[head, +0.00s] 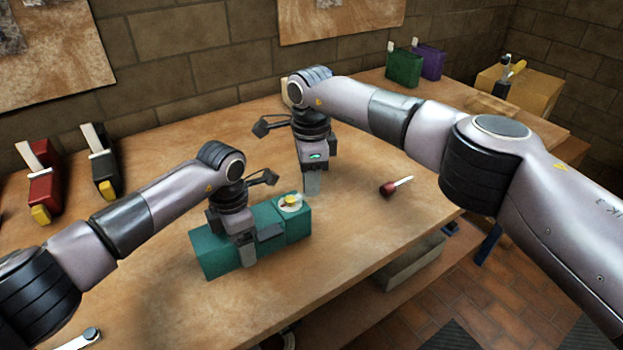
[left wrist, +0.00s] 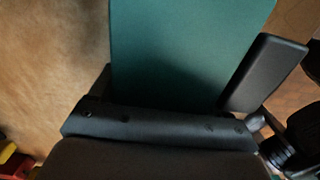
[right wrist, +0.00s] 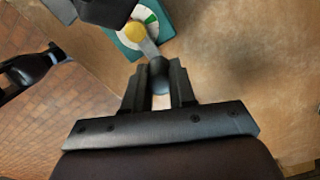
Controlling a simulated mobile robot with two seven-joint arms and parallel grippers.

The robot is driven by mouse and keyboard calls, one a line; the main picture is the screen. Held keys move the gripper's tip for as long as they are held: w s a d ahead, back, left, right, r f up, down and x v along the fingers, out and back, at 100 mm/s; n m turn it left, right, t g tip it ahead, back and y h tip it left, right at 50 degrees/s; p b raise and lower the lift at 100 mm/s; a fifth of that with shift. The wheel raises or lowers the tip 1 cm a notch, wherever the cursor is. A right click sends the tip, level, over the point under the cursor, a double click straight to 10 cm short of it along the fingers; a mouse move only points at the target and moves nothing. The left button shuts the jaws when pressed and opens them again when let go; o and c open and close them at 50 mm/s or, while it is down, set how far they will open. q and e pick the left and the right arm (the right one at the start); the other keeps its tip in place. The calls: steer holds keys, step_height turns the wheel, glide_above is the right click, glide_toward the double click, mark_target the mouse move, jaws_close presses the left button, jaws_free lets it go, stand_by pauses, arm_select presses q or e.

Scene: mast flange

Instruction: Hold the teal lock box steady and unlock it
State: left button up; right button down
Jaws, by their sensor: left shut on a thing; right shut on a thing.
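The teal lock box (head: 215,257) lies on the wooden bench, with a round white dial (head: 283,207) and yellow centre near its right end. My left gripper (head: 246,244) is shut across the box's middle; the teal surface (left wrist: 190,50) fills the space between its fingers in the left wrist view. My right gripper (head: 311,188) points down beside the dial end. In the right wrist view my right gripper (right wrist: 160,88) is shut on a small tool with a dark round head (right wrist: 160,72) and a grey shaft. The shaft points at the dial's yellow centre (right wrist: 135,31); I cannot tell whether they touch.
A red-handled tool (head: 395,187) with a pale shaft lies on the bench to the right. Red (head: 44,190) and black (head: 103,179) boxes stand at left; green (head: 403,68) and purple (head: 430,61) ones at the back.

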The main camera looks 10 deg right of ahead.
steer(key=shift+a+r, duration=0.1)
steer(key=c, duration=0.9)
jaws_free()
step_height(320, 180, up, 12)
arm_select(q)
steer(key=o, duration=1.3)
steer(key=shift+r, duration=0.1)
